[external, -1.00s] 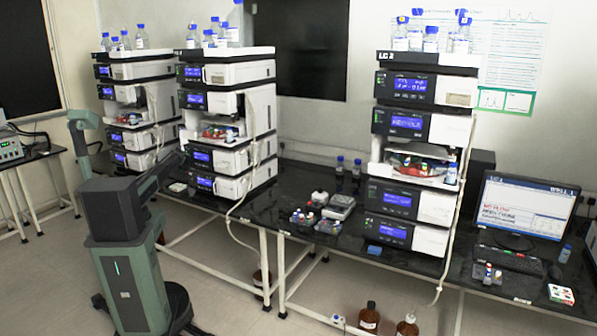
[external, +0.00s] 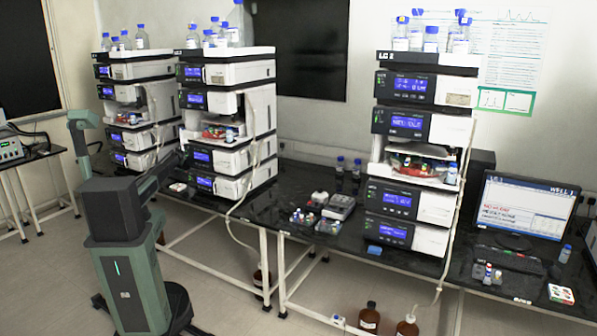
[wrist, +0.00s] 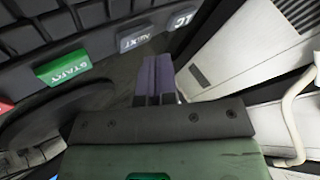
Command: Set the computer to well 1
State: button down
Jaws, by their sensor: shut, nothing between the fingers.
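The computer's monitor (external: 527,207) stands at the far right of the bench in the external view. Its top right corner appears to read "WELL 1"; the red and dark lines below are too small to read surely. Its keyboard (external: 508,261) lies in front of it. In the wrist view a black keyboard with a green START key (wrist: 66,67) and a grey NEXT key (wrist: 140,37) fills the upper left. My gripper (wrist: 155,78) is shut and empty, its fingers together just right of and below these keys. In the external view my gripper cannot be made out.
An instrument stack (external: 418,150) with bottles on top stands left of the monitor. Two more stacks (external: 228,130) stand further left. Small vials (external: 487,274) and a white box with coloured spots (external: 560,294) lie by the keyboard. A pale tube (wrist: 292,110) hangs at right in the wrist view.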

jog(key=shift+f, duration=0.15)
dwell(0.7)
jog(key=shift+f+b, duration=0.3)
jog(key=shift+b, duration=0.15)
jog(key=shift+f+b, duration=0.4)
dwell(0.3)
dwell(0.3)
jog(key=shift+r+p, duration=0.85)
notch_tip(320, 180, up, 5)
jog(key=p, duration=0.5)
dwell(3.2)
